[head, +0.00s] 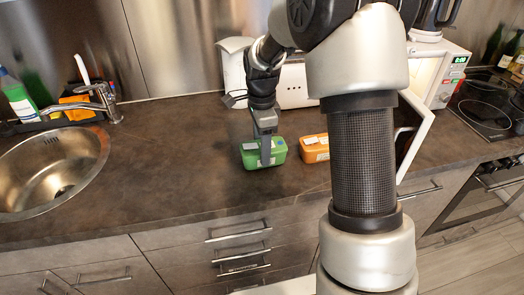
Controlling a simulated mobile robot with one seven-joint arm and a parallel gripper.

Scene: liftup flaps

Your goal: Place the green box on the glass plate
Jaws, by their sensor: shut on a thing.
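The green box (251,157) sits on the dark countertop, left of an orange box, and looks low and rectangular with a pale label on top. My gripper (265,152) points down over it and is shut on it, with a finger in front of its near side. Whether the box is touching the counter or just lifted, I cannot tell. No glass plate shows in the head view. My arm hides much of the area to the right of the boxes.
The orange box (315,150) stands close on the right. A white microwave (451,72) has its door (416,138) open. A white appliance (295,88) stands behind my gripper. A sink (50,170) is at left, a stove (485,105) at right. Counter between sink and green box is clear.

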